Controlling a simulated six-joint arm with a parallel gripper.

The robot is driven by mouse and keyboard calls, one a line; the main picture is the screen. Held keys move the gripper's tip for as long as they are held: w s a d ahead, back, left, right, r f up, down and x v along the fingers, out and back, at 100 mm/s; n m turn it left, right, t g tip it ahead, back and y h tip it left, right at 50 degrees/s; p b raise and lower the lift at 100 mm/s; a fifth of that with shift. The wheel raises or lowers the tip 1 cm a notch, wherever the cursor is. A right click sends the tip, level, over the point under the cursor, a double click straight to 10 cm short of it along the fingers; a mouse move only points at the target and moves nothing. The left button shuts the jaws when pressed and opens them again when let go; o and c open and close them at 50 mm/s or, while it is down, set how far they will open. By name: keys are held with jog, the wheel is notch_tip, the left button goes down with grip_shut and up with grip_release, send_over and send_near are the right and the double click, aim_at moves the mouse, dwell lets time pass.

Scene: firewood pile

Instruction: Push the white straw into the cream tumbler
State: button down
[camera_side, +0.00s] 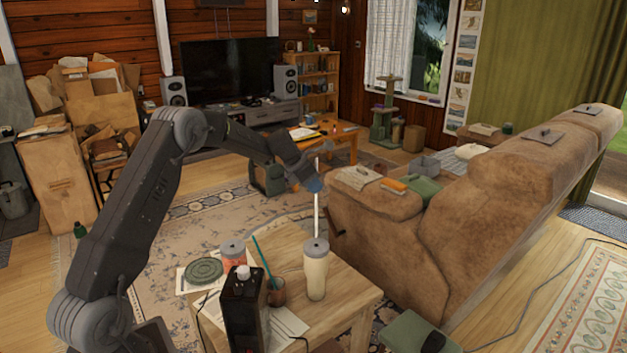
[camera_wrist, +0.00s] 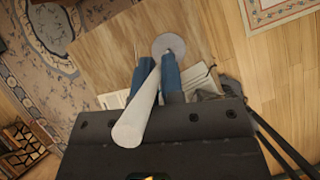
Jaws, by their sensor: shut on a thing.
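The white straw (camera_side: 317,215) stands nearly upright above the wooden table in the side view. My gripper (camera_side: 313,184) is shut on its upper part, and some straw sticks up above the blue fingers. The cream tumbler (camera_side: 316,280) stands upright on the table with a grey lid (camera_side: 316,245). The straw's lower end appears at or just above the lid; I cannot tell whether it has entered the lid. In the wrist view, the straw (camera_wrist: 136,122) runs between the blue fingers (camera_wrist: 158,74), with the round grey lid (camera_wrist: 168,44) beyond the fingertips.
On the wooden table (camera_side: 345,300), a dark glass with a teal straw (camera_side: 277,291), a black box-shaped item (camera_side: 246,315), another lidded tumbler (camera_side: 232,254) and a green round mat (camera_side: 203,271) sit left of the cream tumbler. A brown sofa (camera_side: 440,230) stands at right.

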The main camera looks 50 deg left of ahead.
notch_tip(320, 180, down, 8)
jog(key=shift+f, duration=0.2)
dwell(1.1)
jog(key=c, duration=1.2)
grip_release()
jog(key=shift+o, duration=0.2)
jog(key=v, duration=1.3)
jog(key=shift+s+r, duration=0.15)
jog(key=shift+r, duration=0.2)
